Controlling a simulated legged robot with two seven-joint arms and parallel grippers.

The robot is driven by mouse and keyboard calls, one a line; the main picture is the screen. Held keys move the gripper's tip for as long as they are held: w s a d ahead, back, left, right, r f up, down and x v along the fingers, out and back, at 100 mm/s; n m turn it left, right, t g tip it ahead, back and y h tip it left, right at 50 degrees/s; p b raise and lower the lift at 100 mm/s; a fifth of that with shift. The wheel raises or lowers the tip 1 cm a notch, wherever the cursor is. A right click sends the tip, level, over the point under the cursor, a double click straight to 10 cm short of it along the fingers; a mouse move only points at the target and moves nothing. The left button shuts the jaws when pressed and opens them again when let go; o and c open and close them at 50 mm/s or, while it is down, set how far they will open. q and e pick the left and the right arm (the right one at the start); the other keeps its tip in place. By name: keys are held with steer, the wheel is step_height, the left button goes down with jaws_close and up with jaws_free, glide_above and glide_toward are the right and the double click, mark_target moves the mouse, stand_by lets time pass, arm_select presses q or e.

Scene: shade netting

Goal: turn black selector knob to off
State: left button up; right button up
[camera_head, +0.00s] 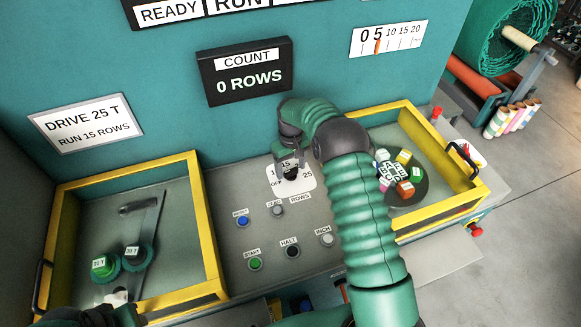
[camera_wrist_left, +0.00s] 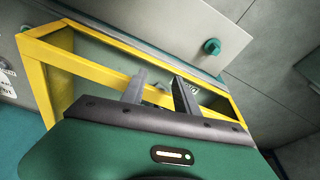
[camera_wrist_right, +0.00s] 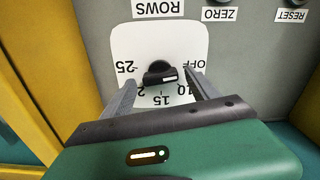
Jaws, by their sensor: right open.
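The black selector knob (camera_wrist_right: 160,73) sits on a white dial plate (camera_wrist_right: 185,42) marked OFF, 10, 15, 20 and 25, upside down in the right wrist view. Its white mark lies on its lower right side there, roughly towards the 10 and OFF side. My right gripper (camera_wrist_right: 160,92) is open, with one finger on each side of the knob; contact cannot be told. In the head view the knob (camera_head: 291,175) is partly hidden by my right gripper (camera_head: 290,163). My left gripper (camera_wrist_left: 158,90) is open and empty, above the yellow-framed tray at left.
Buttons for START (camera_head: 255,264), HALT (camera_head: 292,252) and INCH (camera_head: 327,240) lie nearer me. A blue button (camera_head: 243,221) and a grey one (camera_head: 277,211) sit below the dial. Yellow-framed trays (camera_head: 205,215) (camera_head: 478,190) flank the panel. A count display (camera_head: 245,72) reads 0 ROWS.

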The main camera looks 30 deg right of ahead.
mark_target(291, 169)
steer(key=shift+s+r, duration=0.1)
steer(key=shift+r, duration=0.35)
step_height(291, 169, up, 16)
steer(key=b, duration=0.1)
steer(key=shift+b, duration=0.35)
steer(key=shift+f, duration=0.15)
